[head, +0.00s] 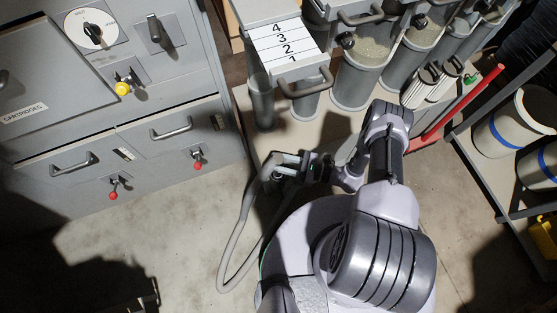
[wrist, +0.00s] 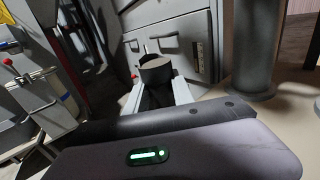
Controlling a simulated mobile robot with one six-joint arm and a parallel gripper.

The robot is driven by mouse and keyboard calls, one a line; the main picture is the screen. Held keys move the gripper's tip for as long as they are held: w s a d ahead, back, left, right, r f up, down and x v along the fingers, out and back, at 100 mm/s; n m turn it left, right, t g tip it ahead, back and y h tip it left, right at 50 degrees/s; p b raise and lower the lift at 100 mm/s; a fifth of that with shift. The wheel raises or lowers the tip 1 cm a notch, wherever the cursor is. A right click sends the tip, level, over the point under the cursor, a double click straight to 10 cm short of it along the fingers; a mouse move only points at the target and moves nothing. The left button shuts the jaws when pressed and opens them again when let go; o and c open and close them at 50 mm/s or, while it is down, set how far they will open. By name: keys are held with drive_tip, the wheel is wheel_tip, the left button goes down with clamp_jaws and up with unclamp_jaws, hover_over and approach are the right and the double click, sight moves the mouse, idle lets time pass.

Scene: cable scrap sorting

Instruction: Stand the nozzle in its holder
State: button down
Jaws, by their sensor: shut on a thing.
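My gripper (head: 291,166) is shut on the nozzle, in front of the grey bin stand in the head view. The nozzle (head: 275,161) is a grey tube end, and a pale hose (head: 233,245) hangs from it in a long loop towards the floor. In the wrist view the nozzle (wrist: 155,70) is a dark cylinder with a flat, lighter round end, between the pale fingers of my gripper (wrist: 158,92). I cannot make out the nozzle's holder in either view; my arm hides part of the area.
A grey cabinet (head: 60,130) with handles and red and yellow knobs stands at left. Clear canisters (head: 360,75) and a numbered box (head: 285,45) stand behind my gripper. A red bar (head: 460,105) and a shelf with white buckets (head: 500,135) are at right.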

idle(0.4)
drive_tip(key=c, duration=1)
unclamp_jaws()
drive_tip(key=shift+d, duration=0.1)
